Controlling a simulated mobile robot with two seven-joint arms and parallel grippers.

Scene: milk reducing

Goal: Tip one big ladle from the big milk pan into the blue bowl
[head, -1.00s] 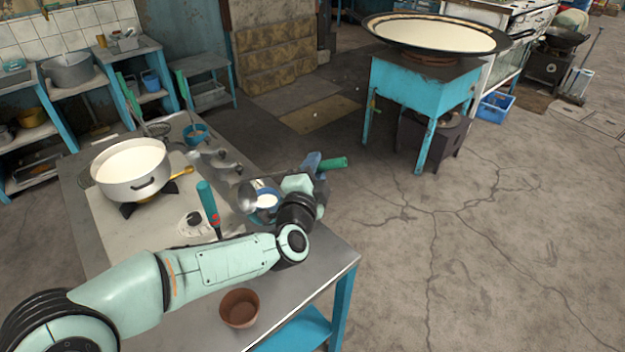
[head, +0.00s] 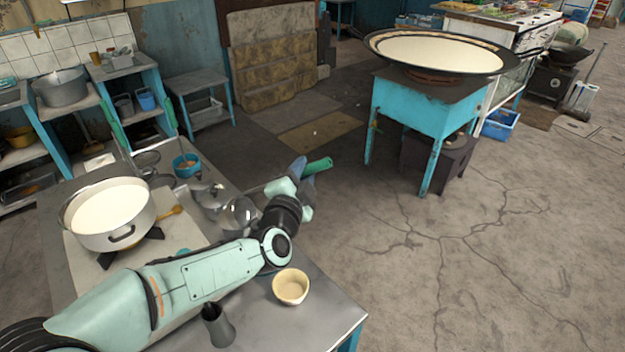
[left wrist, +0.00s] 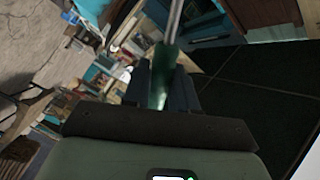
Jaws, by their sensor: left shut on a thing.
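My left gripper (head: 300,182) is shut on the green handle of a ladle (head: 319,167). The left wrist view shows the green handle (left wrist: 163,75) between the fingers, with the metal shaft beyond. In the head view the shaft runs left towards shiny metal ladle cups (head: 240,212) above the steel table; whether the held ladle's cup contains milk cannot be told. The big milk pan (head: 435,53), wide and full of white milk, stands far to the right on a blue stand. My right gripper is not in view.
A white pot of milk (head: 110,210) stands on a burner at the left of the table. A cream cup (head: 290,287) and a dark grey jug (head: 216,327) stand near the front edge. Open concrete floor (head: 440,240) lies between table and big pan.

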